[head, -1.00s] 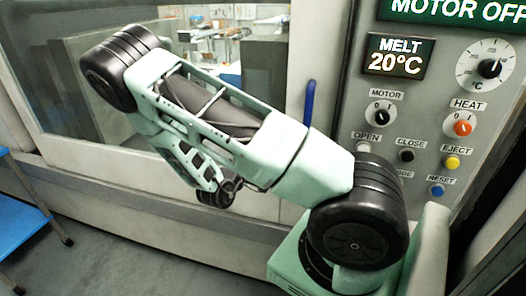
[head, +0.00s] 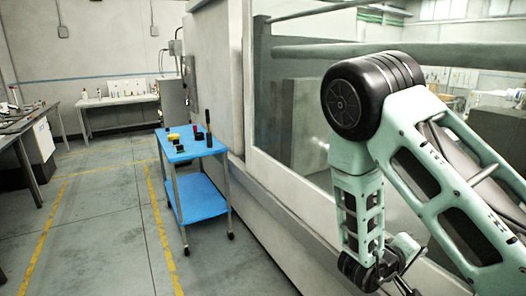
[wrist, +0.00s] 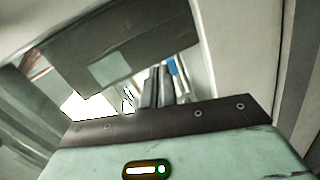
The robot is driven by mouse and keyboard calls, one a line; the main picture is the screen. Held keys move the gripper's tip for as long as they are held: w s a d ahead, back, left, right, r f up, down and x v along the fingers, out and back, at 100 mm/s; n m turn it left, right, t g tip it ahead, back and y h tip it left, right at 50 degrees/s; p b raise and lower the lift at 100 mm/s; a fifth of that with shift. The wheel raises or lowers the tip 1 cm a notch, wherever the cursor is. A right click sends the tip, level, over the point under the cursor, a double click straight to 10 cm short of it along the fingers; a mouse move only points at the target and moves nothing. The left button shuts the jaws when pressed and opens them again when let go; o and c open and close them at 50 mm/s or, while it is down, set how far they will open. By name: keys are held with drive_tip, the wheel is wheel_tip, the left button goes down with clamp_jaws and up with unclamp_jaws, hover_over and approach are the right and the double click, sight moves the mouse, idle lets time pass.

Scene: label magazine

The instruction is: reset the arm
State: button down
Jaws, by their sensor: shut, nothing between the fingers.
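My arm, pale green with black joints, fills the right side of the head view, bent at a high elbow with the forearm hanging down in front of the machine's window. In the wrist view my gripper (wrist: 158,72) has its two grey fingers close together, shut and empty. In the head view the wrist end is at the lower edge, and the fingers are hard to make out there. Nothing is seen touching the fingers.
The machine's window and pale wall (head: 222,70) stand close behind the arm. A blue two-shelf cart (head: 190,152) with small items stands left of the machine. Workbenches (head: 118,99) are farther back. The floor (head: 110,220) with yellow lines is clear at left.

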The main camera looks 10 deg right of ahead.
drive_tip(key=w+a+f+t+y, duration=0.1)
drive_tip(key=w+a+y, duration=0.1)
drive_tip(key=a+y, duration=0.3)
drive_tip(key=w+a+f+t+y, duration=0.2)
drive_tip(key=a, duration=0.4)
drive_tip(key=s+a+r+n+g+y+b, duration=0.1)
drive_tip(key=s+a+r+n+y+b, duration=0.15)
drive_tip(key=a+y, duration=1.05)
drive_tip(key=s+a+r+n+g+h, duration=0.25)
drive_tip(key=s+a+r, duration=0.25)
drive_tip(key=s+a, duration=0.55)
drive_tip(key=s+d+r+n+g+h, duration=0.1)
drive_tip(key=s+d+r+g+h, duration=0.1)
drive_tip(key=s, duration=0.8)
drive_tip(key=shift+s+d+r+n+g+b, duration=0.2)
drive_tip(key=shift+d+r+n+g+b, duration=0.15)
drive_tip(key=shift+r+g, duration=0.25)
